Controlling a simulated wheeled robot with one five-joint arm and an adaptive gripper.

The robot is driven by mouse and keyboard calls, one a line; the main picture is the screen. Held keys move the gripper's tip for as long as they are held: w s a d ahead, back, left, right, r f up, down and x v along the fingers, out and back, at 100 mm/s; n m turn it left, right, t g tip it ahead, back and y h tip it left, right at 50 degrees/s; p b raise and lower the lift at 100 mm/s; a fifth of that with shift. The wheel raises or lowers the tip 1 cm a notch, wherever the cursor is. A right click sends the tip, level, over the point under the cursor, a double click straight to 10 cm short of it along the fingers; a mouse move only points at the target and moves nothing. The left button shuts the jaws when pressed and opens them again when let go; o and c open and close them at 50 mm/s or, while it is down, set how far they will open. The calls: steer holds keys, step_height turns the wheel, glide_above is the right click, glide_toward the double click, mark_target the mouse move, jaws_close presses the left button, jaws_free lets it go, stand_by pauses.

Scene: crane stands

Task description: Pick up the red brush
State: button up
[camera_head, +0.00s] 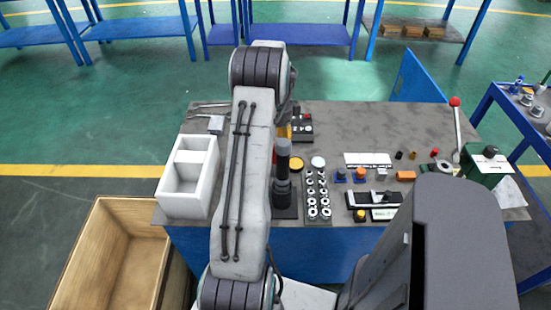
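I cannot make out a red brush for sure. A small red-topped piece (435,153) stands at the right of the grey workbench top (365,122), too small to identify. My arm reaches up the middle of the view over the bench. Its wrist bends down at the far end, and my gripper's fingers are hidden behind the arm. I cannot see whether they hold anything. The arm also covers a strip of the bench top.
A white divided tray (184,207) sits at the bench's left. A dark upright tool (283,165) and a socket rack (318,200) stand right of my arm. A red-knobbed lever (455,103) rises at the right. A wooden crate (88,245) stands front left.

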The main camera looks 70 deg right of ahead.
steer(key=shift+w+f+p, duration=0.2)
steer(key=shift+f+p, duration=0.25)
steer(key=shift+f, duration=2.65)
steer(key=shift+c, duration=0.2)
jaws_close()
